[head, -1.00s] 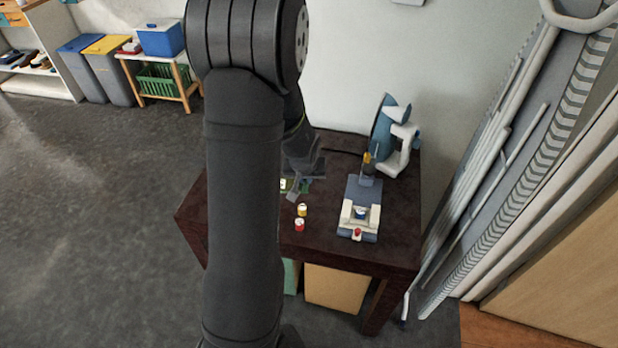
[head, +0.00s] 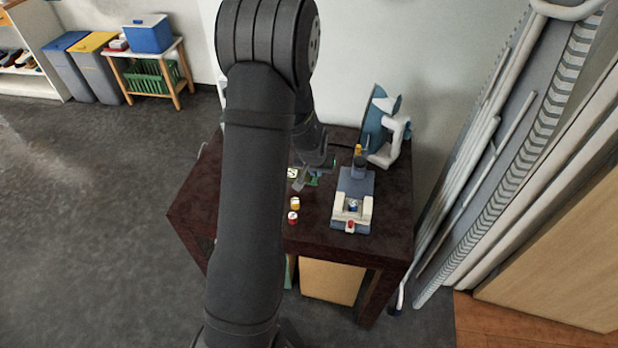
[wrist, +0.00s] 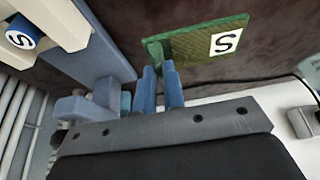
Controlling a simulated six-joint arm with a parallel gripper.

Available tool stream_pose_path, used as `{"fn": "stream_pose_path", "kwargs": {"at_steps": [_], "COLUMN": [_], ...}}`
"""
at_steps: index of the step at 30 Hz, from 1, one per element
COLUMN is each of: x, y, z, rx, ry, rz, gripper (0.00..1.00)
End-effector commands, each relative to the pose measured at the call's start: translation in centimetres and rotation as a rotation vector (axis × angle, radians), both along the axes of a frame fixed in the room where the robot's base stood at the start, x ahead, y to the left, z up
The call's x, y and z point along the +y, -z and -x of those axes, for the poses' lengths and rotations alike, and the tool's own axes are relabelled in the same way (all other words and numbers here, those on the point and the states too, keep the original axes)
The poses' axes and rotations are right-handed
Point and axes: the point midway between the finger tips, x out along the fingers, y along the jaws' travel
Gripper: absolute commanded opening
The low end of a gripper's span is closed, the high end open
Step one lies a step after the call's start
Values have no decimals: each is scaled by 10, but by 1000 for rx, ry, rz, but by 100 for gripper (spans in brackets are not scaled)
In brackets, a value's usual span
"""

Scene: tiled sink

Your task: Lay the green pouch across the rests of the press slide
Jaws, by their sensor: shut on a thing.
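The green pouch (wrist: 190,45) is a flat, textured slab with a white label marked S. In the wrist view its near left end is between the blue fingertips of my gripper (wrist: 160,78), which is shut on it. The pouch also shows small in the head view (head: 313,181), partly hidden by my gripper (head: 303,183). The press slide (head: 355,187), blue-grey with white rests (head: 366,214), is right of my gripper. Its rests show at upper left in the wrist view (wrist: 68,22). The pouch is beside the slide, apart from the rests.
A blue cylinder marked S (wrist: 21,32) sits between the rests. A blue and white press-like device (head: 388,133) stands behind the slide. A yellow-topped jar (head: 295,203) and a red-topped jar (head: 293,217) stand left of the slide on the dark table (head: 320,236).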

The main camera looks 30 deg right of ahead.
Motion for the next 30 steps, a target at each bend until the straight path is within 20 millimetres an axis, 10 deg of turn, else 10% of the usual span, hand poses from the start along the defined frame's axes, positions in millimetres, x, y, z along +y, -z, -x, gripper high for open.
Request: {"fn": "stream_pose_path", "kwargs": {"at_steps": [29, 30], "x": [7, 7], "y": [57, 57], "z": [-23, -23], "rx": [0, 0], "ry": [0, 0], "rz": [0, 0], "gripper": [0, 15]}}
